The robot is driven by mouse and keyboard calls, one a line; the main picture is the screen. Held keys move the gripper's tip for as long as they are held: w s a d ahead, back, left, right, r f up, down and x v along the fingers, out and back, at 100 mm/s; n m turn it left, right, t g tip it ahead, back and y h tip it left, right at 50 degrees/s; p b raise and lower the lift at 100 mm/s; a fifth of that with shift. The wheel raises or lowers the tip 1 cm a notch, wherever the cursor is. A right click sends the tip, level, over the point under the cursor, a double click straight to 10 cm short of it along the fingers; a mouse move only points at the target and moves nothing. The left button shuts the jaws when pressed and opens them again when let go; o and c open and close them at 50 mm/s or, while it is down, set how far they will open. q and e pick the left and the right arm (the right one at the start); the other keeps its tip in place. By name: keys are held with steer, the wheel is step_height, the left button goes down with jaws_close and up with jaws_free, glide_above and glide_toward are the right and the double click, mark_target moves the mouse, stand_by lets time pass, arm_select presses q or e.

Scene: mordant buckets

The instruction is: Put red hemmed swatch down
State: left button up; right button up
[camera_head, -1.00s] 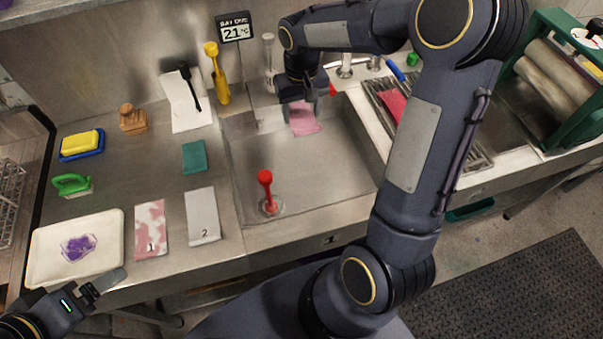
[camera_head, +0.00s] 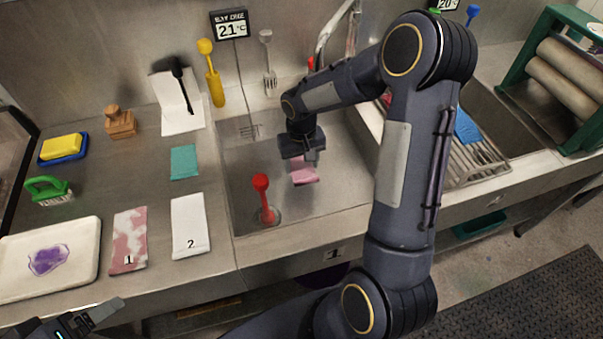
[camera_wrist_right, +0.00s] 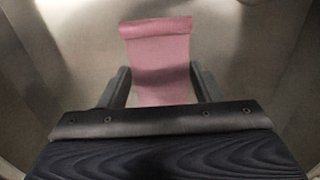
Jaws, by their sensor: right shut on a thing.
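A pinkish-red swatch (camera_head: 304,174) with a hem-like band along one end hangs from my right gripper (camera_head: 303,158) inside the sink basin. In the right wrist view the swatch (camera_wrist_right: 160,60) shows between the two fingers, its banded end away from the gripper. The right gripper is shut on it. Whether the swatch touches the basin floor I cannot tell. My left gripper (camera_head: 98,313) is at the bottom left, near the counter's front edge; its jaw gap is unclear.
A red-handled plunger (camera_head: 262,195) stands in the sink (camera_head: 335,190), left of the swatch. A rack (camera_head: 475,165) with a blue cloth (camera_head: 466,127) is to the right. Swatches numbered 1 (camera_head: 130,235) and 2 (camera_head: 190,225) lie on the left counter beside a white tray (camera_head: 80,270).

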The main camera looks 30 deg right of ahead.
mark_target(301, 169)
steer(key=shift+f, duration=2.25)
steer(key=shift+f, duration=0.2)
steer(key=o, duration=1)
steer(key=shift+r, duration=0.1)
steer(key=shift+c, duration=0.2)
